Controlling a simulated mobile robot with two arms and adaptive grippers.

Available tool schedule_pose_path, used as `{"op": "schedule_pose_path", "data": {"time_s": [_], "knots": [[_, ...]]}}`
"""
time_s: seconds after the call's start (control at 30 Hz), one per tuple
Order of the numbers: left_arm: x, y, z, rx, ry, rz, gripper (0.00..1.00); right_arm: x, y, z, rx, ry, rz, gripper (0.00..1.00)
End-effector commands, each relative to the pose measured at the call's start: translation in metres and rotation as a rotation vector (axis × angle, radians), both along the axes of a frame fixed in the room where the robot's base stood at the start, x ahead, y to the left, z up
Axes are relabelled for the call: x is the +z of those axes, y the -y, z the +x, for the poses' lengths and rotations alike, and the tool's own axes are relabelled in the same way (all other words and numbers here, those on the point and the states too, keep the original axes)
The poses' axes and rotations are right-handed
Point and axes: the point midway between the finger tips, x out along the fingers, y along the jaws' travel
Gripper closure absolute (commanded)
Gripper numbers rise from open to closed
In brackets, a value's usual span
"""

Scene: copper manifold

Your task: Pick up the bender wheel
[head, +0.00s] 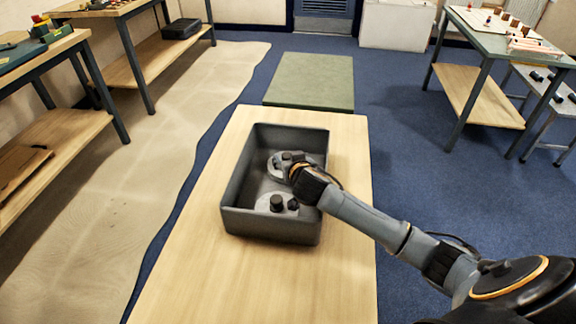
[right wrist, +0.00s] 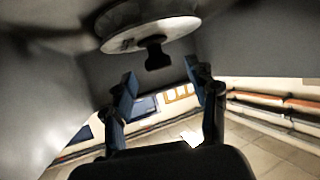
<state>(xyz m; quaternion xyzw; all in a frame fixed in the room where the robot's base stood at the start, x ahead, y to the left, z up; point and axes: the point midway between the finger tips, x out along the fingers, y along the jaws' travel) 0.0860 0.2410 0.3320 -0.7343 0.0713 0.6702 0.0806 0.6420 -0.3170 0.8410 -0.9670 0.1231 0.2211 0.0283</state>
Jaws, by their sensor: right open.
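Two grey disc-like parts with black knobs lie in a dark grey bin (head: 270,227): a far disc (head: 276,165) and a near disc (head: 262,203). I cannot tell for sure which is the bender wheel. My right gripper (head: 300,172) reaches into the bin at the far disc and covers its right part. In the right wrist view the gripper (right wrist: 160,86) is open and empty. A pale round wheel (right wrist: 150,35) with a black knob (right wrist: 155,56) shows just beyond the fingertips, with the knob apart from them. My left gripper is out of view.
The bin walls stand close around the right gripper. The bin sits on a wooden table (head: 235,285), clear in front. A green mat or platform (head: 311,80) lies behind it. Benches stand at left (head: 60,130) and right (head: 475,90).

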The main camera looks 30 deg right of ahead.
Motion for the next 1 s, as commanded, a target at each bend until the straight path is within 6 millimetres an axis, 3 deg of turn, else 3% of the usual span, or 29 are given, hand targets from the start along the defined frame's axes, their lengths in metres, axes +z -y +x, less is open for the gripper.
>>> {"op": "schedule_pose_path", "data": {"time_s": [0.17,0.43,0.7,1.0], "knots": [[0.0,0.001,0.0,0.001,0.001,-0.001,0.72,-0.008,0.004,0.016,0.0,-0.001,-0.001,0.42],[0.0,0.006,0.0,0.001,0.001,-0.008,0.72,-0.01,0.005,0.018,0.0,0.0,0.0,0.42],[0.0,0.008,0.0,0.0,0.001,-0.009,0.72,-0.01,0.005,0.018,0.0,-0.001,0.0,0.97],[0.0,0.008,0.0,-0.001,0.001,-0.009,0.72,-0.008,0.005,0.018,0.0,0.002,-0.001,1.0]]}}
